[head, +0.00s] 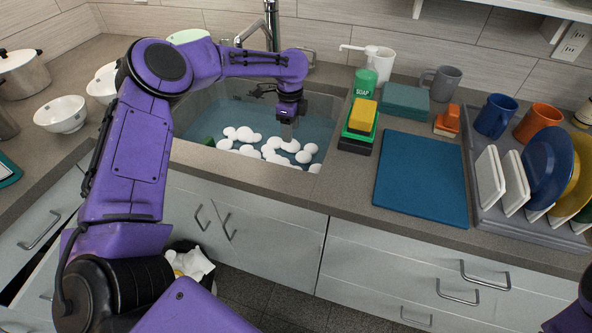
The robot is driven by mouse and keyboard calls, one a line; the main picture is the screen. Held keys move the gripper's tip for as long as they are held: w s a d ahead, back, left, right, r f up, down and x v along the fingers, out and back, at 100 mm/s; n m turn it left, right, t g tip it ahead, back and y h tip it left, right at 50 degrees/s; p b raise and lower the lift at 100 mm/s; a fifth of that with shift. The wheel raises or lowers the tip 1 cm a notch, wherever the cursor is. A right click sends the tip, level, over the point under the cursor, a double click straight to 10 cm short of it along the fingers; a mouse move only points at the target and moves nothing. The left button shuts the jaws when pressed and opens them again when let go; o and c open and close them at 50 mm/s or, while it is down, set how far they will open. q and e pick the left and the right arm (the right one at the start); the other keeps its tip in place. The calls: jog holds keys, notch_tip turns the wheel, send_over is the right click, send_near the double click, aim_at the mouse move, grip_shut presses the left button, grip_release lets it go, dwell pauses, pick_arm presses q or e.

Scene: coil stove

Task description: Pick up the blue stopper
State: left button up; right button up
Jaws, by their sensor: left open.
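The sink (190,150) holds bluish water with white foam clumps floating in it. I cannot make out a blue stopper; the water, foam or my arm may hide it. My left arm reaches in from the left, and my left gripper (288,125) points down into the sink, over the foam. Its jaws are open, and its fingertips are small and hard to see against the foam. I cannot tell whether they touch the water. My right gripper is not in view.
A faucet (271,25) stands behind the sink, close to my left forearm. Sponges (363,115), a soap bottle (366,82) and a blue cutting board (421,178) lie to the right. White bowls (61,114) stand left. A dish rack (490,212) with plates is at far right.

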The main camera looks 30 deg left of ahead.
pick_arm(q)
jog(key=b, duration=0.3)
send_over(292, 160)
jog(key=f, duration=0.4)
jog(key=shift+w+a+f, duration=0.15)
jog(key=shift+w, duration=0.15)
jog(key=shift+w+f+b, duration=0.1)
jog(key=shift+f+b, duration=0.2)
jog(key=shift+f, duration=0.05)
jog(key=f, duration=0.3)
jog(key=f+p, duration=0.1)
jog(key=f, duration=0.6)
jog(key=shift+s+p, duration=0.3)
jog(key=shift+p, duration=0.05)
grip_shut()
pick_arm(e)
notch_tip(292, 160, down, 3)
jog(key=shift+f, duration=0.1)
